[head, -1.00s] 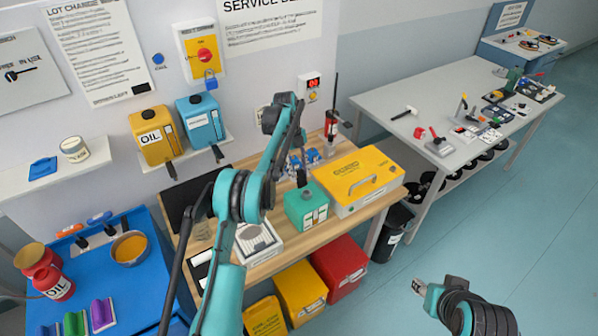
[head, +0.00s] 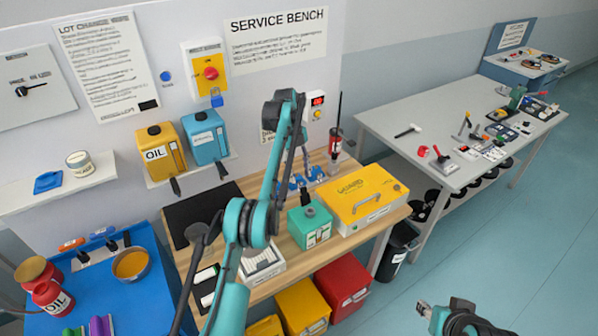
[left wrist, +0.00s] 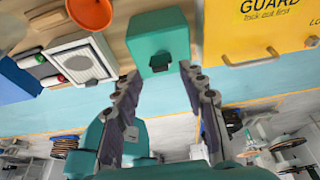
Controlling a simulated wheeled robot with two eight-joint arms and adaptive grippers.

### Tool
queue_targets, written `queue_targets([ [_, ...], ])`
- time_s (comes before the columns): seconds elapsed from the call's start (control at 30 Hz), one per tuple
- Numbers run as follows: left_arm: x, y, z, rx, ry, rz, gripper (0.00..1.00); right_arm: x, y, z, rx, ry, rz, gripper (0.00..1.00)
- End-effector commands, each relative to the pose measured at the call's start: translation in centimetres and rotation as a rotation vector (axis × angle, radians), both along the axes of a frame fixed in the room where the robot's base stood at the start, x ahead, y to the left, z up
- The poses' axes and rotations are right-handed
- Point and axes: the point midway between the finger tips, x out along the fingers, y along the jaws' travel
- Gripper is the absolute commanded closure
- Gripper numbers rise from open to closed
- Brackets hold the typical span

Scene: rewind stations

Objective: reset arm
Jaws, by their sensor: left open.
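My left arm reaches up over the wooden bench (head: 225,235), bent at the elbow, with its far end pointing down. My left gripper (head: 306,168) shows small in the head view, above the back of the bench and partly hidden by the arm. In the left wrist view my left gripper (left wrist: 160,72) is open, with nothing between its fingers. The green box (head: 310,228) lies just beyond the fingertips in the left wrist view (left wrist: 158,38), apart from them as far as I can tell.
A yellow guard case (head: 362,198) lies right of the green box, and a white device (left wrist: 80,62) left of it. Red and yellow bins (head: 342,287) stand below the bench. A grey table (head: 440,125) is at the right, with open floor in front.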

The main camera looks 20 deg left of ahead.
Motion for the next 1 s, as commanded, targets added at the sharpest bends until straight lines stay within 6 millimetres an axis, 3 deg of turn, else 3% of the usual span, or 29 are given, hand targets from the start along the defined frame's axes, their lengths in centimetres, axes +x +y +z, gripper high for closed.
queue_targets([
  [0.7,-0.1,0.1,0.8,0.004,-0.001,0.012,0.59,0.0,0.0,-0.1,0.000,0.000,0.000,0.60],
  [0.87,0.0,-0.4,2.6,0.046,-0.014,0.133,0.59,0.0,0.0,-1.0,0.000,0.000,0.000,0.60],
  [1.0,-0.8,-1.3,5.3,0.105,-0.042,0.346,0.59,0.0,0.0,-2.4,0.000,0.000,0.000,0.60],
])
